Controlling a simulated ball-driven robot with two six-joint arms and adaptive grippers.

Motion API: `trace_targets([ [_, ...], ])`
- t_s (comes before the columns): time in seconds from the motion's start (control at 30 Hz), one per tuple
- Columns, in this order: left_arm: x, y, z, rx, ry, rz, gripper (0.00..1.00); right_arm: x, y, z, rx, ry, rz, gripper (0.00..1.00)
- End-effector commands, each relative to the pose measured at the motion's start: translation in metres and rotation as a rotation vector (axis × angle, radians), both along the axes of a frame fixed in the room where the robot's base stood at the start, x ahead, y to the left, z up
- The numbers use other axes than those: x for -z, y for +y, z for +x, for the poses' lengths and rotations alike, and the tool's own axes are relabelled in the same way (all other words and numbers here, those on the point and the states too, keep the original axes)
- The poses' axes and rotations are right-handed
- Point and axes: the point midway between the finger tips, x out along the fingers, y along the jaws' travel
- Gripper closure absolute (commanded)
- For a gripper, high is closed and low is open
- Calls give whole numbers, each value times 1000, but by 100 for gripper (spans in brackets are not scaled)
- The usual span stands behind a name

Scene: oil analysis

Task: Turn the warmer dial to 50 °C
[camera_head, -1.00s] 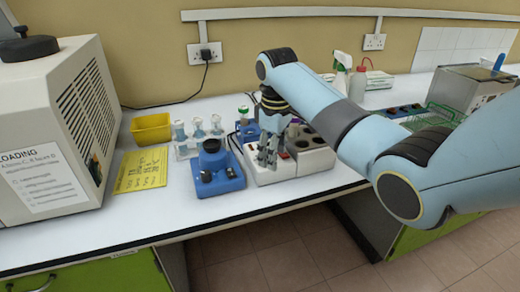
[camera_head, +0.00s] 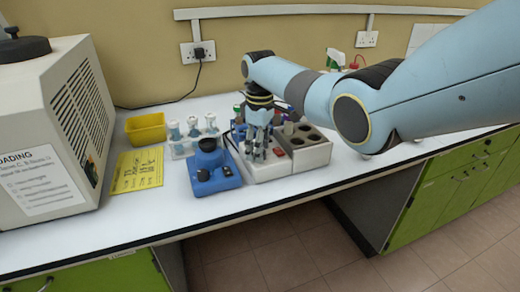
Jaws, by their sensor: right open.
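The warmer (camera_head: 308,156) is a pale block with several dark round wells on its right part and a red switch (camera_head: 280,152) on its front left part. My right gripper (camera_head: 258,157) points down over the left part of the warmer, with its fingers open close above the front panel. The dial is hidden behind the fingers, and I cannot tell whether they touch it. The temperature marks cannot be read. My left gripper is not in view.
A blue mixer (camera_head: 226,180) with a black cup and knob stands just left of the warmer. Farther left are a rack of small flasks (camera_head: 178,149), a yellow tray (camera_head: 146,128), a yellow sheet (camera_head: 137,169) and a large beige machine (camera_head: 45,130). The bench front is clear.

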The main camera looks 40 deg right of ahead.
Motion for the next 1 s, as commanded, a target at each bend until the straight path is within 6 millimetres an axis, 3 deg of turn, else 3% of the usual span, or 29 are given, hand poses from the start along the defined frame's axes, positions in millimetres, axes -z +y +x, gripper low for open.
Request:
trace_targets([
  [0.33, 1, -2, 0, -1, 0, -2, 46, 6, 0, 0, 0, -1, 0, 46],
  [0.77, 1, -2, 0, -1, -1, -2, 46, 6, 0, 0, 0, -1, -1, 100],
  [1.0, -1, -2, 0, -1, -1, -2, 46, 5, 0, 0, 18, 0, 0, 100],
])
